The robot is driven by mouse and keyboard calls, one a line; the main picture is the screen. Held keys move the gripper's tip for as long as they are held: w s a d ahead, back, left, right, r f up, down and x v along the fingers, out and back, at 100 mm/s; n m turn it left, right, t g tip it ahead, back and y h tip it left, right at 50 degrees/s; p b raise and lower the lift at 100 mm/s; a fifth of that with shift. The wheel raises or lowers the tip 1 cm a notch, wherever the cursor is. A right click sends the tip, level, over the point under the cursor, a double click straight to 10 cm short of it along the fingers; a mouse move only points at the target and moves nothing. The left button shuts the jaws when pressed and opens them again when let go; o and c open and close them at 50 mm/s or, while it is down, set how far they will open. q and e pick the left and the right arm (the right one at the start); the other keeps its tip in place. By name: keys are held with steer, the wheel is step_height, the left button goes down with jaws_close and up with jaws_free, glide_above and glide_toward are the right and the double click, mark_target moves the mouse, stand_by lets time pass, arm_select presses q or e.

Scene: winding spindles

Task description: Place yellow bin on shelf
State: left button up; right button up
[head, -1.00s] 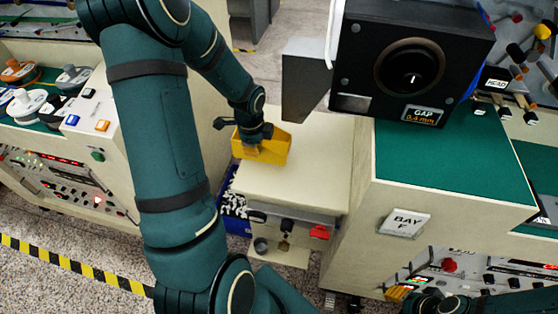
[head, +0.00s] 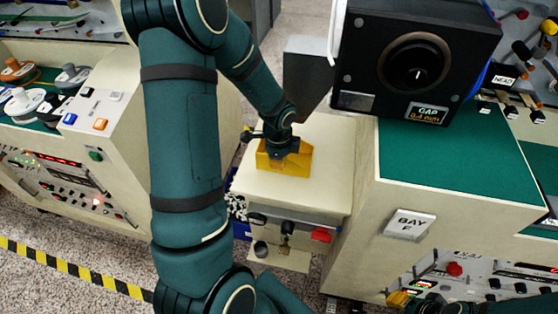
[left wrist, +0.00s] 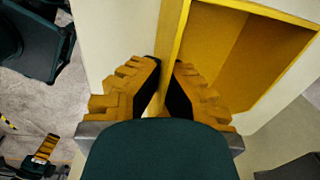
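The yellow bin (head: 298,162) is over the cream shelf top (head: 300,200) beside the bay F cabinet. My left gripper (head: 277,152) comes down on it from above. In the left wrist view, the fingers of my left gripper (left wrist: 165,78) close on one wall of the yellow bin (left wrist: 222,45), whose inside looks empty. I cannot tell whether the bin's underside touches the shelf. The yellow-tipped fingers of my right gripper (head: 399,299) show at the bottom edge of the head view; its opening is unclear.
The bay F cabinet (head: 445,165) stands right of the shelf. A blue container (head: 242,231) is low at its left. The front of the shelf top is clear.

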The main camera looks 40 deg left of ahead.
arm_select(q)
steer(key=o, duration=0.5)
steer(key=shift+o, duration=0.2)
step_height(320, 180, up, 12)
steer(key=p, duration=0.3)
steer(key=shift+s+d, duration=0.2)
steer(key=shift+s, duration=0.2)
